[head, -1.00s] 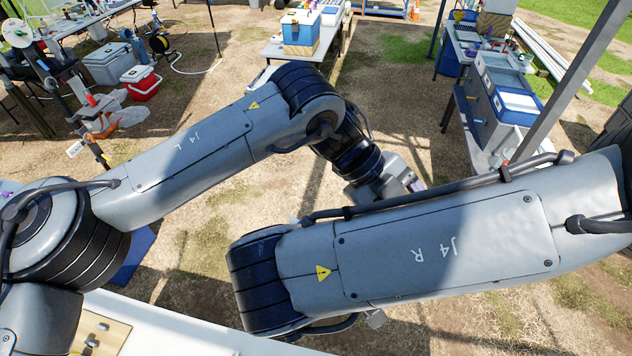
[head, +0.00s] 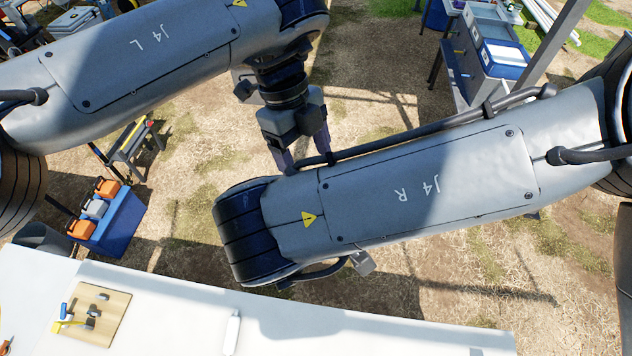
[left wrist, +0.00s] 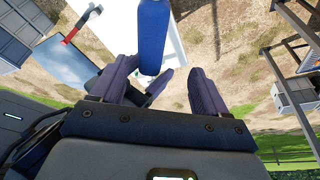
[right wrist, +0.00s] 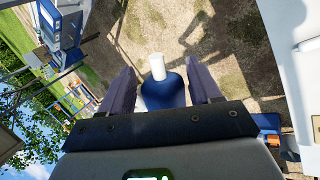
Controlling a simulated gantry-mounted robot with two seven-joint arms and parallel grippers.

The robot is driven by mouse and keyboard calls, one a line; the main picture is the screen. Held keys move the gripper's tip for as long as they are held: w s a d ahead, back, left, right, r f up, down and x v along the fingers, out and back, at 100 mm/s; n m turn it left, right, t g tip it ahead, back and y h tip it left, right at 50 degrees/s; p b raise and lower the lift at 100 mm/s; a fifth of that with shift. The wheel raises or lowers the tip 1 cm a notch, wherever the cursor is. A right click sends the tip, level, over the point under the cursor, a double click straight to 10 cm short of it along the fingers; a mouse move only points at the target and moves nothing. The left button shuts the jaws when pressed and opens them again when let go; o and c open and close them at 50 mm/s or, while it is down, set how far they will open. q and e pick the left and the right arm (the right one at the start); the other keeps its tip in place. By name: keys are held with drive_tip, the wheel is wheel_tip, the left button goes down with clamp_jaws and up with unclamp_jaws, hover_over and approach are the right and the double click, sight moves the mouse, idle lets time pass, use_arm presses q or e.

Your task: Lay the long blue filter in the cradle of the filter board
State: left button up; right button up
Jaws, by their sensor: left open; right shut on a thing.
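The long blue filter (right wrist: 165,94) is between the fingers of my right gripper (right wrist: 161,74), which is shut on it; its white end points away from the right wrist. That forearm hides the filter and right gripper there. A wooden board (head: 112,318) with small dark blocks, apparently the filter board, lies on the white table at lower left.
Bare ground lies beyond.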

use_arm(q)
drive_tip(key=x, duration=0.9)
drive_tip(key=shift+c, duration=0.3)
